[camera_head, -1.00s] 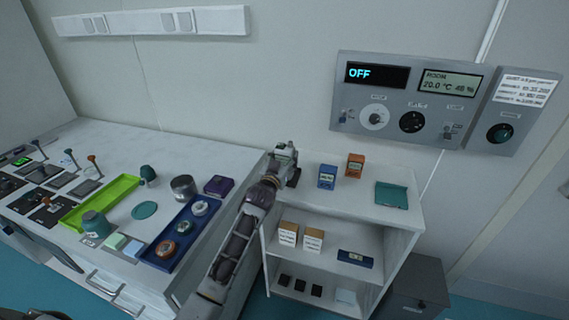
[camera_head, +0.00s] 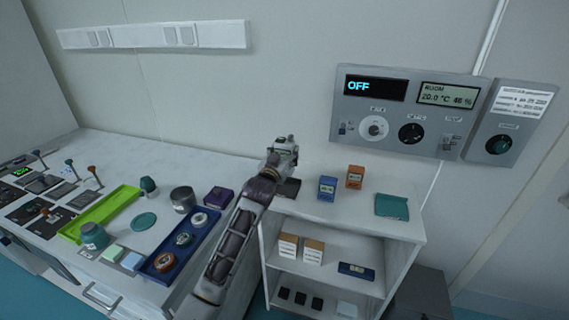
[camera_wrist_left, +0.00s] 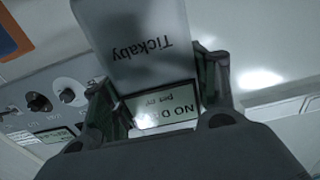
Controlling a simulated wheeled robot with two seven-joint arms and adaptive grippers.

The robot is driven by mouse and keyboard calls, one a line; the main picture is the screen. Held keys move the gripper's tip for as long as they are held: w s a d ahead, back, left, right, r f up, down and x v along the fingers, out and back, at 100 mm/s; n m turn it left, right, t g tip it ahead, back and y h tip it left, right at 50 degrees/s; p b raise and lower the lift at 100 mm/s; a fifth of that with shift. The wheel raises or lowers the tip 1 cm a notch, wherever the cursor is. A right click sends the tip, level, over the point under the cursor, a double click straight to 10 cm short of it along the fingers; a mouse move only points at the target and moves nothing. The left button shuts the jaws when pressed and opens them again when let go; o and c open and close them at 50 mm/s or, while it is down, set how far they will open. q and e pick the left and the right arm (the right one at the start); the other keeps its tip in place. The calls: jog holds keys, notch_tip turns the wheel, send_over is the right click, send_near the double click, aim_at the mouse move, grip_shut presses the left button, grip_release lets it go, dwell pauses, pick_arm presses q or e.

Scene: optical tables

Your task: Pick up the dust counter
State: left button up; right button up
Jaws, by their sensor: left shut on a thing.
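The dust counter (camera_wrist_left: 145,45) is a pale grey device. In the left wrist view it shows the word "Tickaby" and a lit display (camera_wrist_left: 165,108) beginning "NO D". My left gripper (camera_wrist_left: 160,95) is shut on it, one finger on each side of the display. In the head view my left gripper (camera_head: 284,152) is above the left end of the white shelf unit's top, with part of the device showing between the fingers. A dark flat patch (camera_head: 291,188) lies on the shelf top below it. My right gripper is not in view.
A control panel (camera_head: 430,116) is on the wall behind. A bench with a dark blue tray (camera_head: 158,277) is at left.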

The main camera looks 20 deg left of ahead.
aim_at(282, 148)
pick_arm(q)
jog(key=shift+r, duration=1.65)
